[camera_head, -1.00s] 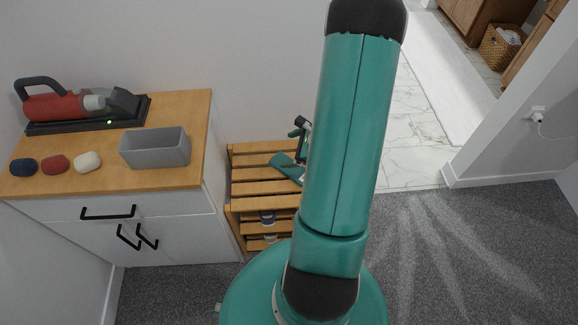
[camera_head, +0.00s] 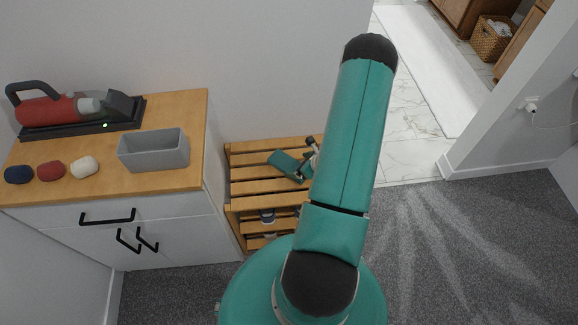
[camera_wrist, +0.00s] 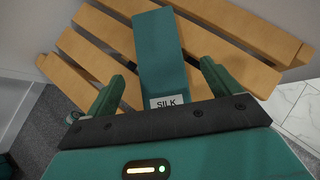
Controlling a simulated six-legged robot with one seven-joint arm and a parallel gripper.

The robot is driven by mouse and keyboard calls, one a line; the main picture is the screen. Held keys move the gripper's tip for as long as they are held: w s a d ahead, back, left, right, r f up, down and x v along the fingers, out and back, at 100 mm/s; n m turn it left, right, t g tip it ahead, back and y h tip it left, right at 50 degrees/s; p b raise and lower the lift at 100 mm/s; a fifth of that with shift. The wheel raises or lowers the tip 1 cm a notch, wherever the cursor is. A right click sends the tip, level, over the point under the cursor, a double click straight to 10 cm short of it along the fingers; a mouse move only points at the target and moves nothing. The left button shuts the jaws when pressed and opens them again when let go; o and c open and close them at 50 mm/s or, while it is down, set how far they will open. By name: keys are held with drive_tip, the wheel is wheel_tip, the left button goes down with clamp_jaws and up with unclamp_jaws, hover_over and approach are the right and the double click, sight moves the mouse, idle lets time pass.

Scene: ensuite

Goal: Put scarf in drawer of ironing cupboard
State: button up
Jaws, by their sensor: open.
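The scarf (camera_head: 284,162) is a flat, folded teal piece lying on the top of a slatted wooden rack. In the wrist view the scarf (camera_wrist: 160,50) has a white label reading "SILK". My gripper (camera_wrist: 162,69) is open, with one green finger on each side of the scarf's near end; I cannot tell whether they touch it. In the head view my arm hides part of the gripper. The white cupboard (camera_head: 180,232) has a wooden top and a shut drawer (camera_head: 62,216) with a black bar handle, above two shut doors.
The cupboard top holds a grey open box (camera_head: 153,152), a red and grey handheld appliance (camera_head: 60,110) on a black base, and blue, red and white rounded items. The slatted rack (camera_head: 250,188) stands beside the cupboard. Grey carpet (camera_head: 450,240) is clear at the right.

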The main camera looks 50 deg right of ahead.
sight(290, 165)
drive_tip(key=x, duration=0.5)
drive_tip(key=shift+f, duration=0.1)
drive_tip(key=c, duration=1.2)
